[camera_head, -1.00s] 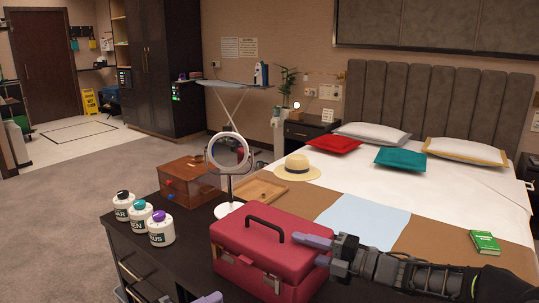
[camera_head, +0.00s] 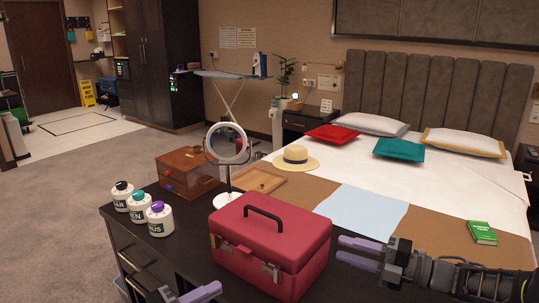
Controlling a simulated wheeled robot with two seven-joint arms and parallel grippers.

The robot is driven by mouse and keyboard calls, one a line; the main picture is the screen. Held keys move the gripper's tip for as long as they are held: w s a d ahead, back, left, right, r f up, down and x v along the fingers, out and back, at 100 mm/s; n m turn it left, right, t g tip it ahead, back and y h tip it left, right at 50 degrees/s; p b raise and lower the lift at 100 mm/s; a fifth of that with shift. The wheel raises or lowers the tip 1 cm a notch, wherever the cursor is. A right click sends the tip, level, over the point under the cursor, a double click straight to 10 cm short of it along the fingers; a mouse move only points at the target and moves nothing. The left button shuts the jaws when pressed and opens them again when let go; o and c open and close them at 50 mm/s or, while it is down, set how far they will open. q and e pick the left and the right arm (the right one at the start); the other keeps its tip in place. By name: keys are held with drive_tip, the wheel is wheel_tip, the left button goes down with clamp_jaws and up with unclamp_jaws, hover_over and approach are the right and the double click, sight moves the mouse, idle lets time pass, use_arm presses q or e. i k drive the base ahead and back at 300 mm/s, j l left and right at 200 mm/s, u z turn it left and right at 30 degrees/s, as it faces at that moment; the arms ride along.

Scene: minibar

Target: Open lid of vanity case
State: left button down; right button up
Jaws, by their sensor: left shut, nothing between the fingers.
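The red vanity case (camera_head: 262,255) stands on the dark cabinet top, its lid (camera_head: 275,225) down. A black handle (camera_head: 263,215) is on the lid, and latches show on its front. My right gripper (camera_head: 339,250) is just to the right of the case, with its purple fingers spread and nothing between them. It looks apart from the case. My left gripper (camera_head: 214,290) is at the bottom edge, in front of and left of the case. It is shut and empty, and partly cut off by the picture edge.
Several white bottles (camera_head: 160,222) stand left of the case. A round mirror (camera_head: 228,146) on a stand, a wooden drawer box (camera_head: 188,171) and a wooden tray (camera_head: 256,184) are behind it. The bed (camera_head: 456,185) lies beyond, right.

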sight(265, 227)
drive_tip(key=k+j, duration=0.2)
drive_tip(key=j, duration=0.2)
drive_tip(key=k+j, duration=0.45)
drive_tip(key=j, duration=0.3)
